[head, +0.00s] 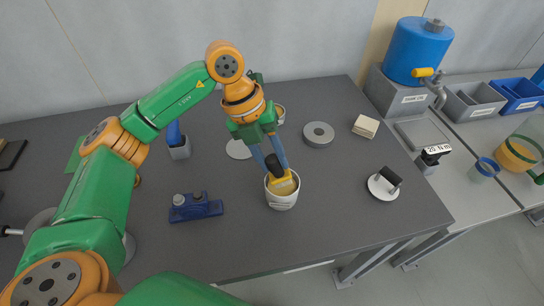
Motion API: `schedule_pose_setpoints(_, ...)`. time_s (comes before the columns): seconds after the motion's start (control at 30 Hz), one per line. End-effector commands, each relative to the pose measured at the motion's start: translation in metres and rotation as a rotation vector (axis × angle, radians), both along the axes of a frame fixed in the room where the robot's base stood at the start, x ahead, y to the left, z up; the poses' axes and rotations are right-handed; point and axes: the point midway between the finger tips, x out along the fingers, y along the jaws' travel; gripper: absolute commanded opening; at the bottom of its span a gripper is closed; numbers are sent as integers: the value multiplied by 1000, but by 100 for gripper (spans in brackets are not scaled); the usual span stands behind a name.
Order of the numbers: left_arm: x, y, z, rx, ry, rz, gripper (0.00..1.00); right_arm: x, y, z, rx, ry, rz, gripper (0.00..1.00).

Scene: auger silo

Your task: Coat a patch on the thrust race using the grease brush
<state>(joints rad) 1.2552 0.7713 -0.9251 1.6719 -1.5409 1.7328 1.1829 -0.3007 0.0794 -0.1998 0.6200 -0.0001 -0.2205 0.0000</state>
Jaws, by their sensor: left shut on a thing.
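My left gripper (274,166) reaches down over a white pot (282,201) near the middle of the table. It is shut on the grease brush (285,184), which shows a black handle end and a yellow part. The brush's lower end is inside the pot's mouth and hidden, so I cannot tell whether it touches the contents. The thrust race (318,130), apparently the thick grey ring with a central hole, lies flat on the table behind and to the right of the pot. My right gripper is not in view.
A blue fixture (195,207) lies left of the pot. A black block on a white disc (383,185) stands to the right. A cream block (365,126) is behind it. A blue tank (418,50) and bins occupy the side bench. The table's front edge is clear.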

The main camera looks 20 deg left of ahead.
Motion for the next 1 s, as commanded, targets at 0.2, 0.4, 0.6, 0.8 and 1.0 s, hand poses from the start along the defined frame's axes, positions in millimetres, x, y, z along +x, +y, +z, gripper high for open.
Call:
schedule_pose_setpoints(0.2, 0, 0, -2, 0, 0, 0, 0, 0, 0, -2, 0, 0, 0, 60)
schedule_pose_setpoints(0.4, 0, 0, -4, 0, 0, 0, 0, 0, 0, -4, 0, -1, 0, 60)
schedule_pose_setpoints(0.6, 0, 0, -7, 0, 0, 0, 0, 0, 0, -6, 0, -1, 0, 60)
schedule_pose_setpoints(0.8, 0, 0, -9, 0, 0, 0, 0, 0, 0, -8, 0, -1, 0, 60)
schedule_pose_setpoints(1.0, 0, 0, -10, 0, 0, 0, 0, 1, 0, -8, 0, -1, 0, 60)
